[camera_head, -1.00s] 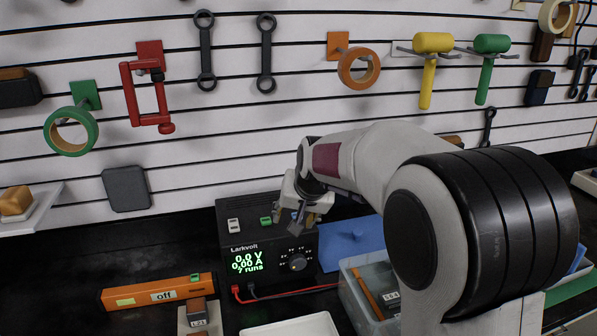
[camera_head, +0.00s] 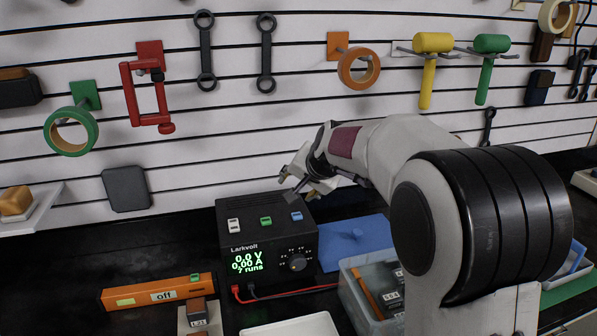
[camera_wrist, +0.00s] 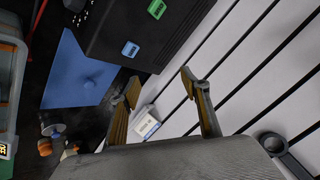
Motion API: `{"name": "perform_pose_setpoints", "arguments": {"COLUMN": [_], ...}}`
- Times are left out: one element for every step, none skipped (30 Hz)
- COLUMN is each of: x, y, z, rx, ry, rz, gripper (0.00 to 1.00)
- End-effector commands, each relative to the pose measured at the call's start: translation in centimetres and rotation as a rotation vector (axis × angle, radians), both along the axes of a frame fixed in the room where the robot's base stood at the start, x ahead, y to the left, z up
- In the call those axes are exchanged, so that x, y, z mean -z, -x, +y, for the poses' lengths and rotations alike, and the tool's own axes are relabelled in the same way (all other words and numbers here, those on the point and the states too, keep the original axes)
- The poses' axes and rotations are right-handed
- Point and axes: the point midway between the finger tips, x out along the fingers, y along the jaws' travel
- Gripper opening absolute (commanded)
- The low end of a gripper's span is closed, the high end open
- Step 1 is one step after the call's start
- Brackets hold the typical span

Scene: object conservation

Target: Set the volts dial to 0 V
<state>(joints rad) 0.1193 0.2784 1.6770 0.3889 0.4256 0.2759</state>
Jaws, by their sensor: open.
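The black Larkvolt power supply (camera_head: 267,240) stands on the bench. Its green display (camera_head: 247,262) reads 0.0 V, 0.00 A and "7 runs". The dial (camera_head: 298,262) is a dark round knob on the right of the front face, with small marks around it; its exact pointing is too small to tell. My gripper (camera_head: 291,187) is open and empty, above and behind the supply's right side. In the wrist view my gripper's fingers (camera_wrist: 158,83) are apart, beside the supply's top (camera_wrist: 150,35).
A blue mat (camera_head: 350,243) lies right of the supply. A clear bin (camera_head: 362,290) stands in front of it. Red and black leads run from the supply's front. An orange bar labelled "off" (camera_head: 160,291) lies left. The slatted wall is close behind my gripper.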

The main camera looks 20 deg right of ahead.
Motion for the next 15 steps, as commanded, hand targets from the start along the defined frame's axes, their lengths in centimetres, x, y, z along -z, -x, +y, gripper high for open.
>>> {"name": "perform_pose_setpoints", "arguments": {"x": [-0.6, -0.9, -1.3, -1.7, -2.0, -2.3, -2.6, -2.8, -3.1, -3.3, -3.4, -3.6, -3.7, -3.8, -3.8], "y": [-0.1, 0.0, 0.0, 0.0, 0.0, 0.0, 0.0, 0.0, 0.0, 0.0, 0.0, 0.0, 0.0, 0.0, 0.0], "z": [0.0, 0.0, 0.0, 0.0, 0.0, 0.0, 0.0, 0.0, 0.0, 0.0, 0.0, 0.0, 0.0, 0.0, 0.0], "rx": [0.0, 0.001, 0.0, 0.0, 0.0, 0.0, 0.0, -0.001, 0.0, 0.0, 0.001, 0.0, 0.0, 0.0, 0.0], "ry": [0.001, 0.002, 0.002, 0.001, 0.001, 0.001, 0.001, 0.001, 0.001, 0.001, 0.0, 0.001, 0.001, 0.001, 0.002], "rz": [-0.003, -0.002, -0.002, -0.002, -0.003, -0.002, -0.001, -0.001, -0.002, -0.001, -0.001, 0.001, 0.001, 0.001, 0.001], "gripper": [0.46, 0.46, 0.46, 0.46, 0.46, 0.46, 0.46, 0.46, 0.46, 0.46, 0.46, 0.46, 0.46, 0.46, 0.46]}}
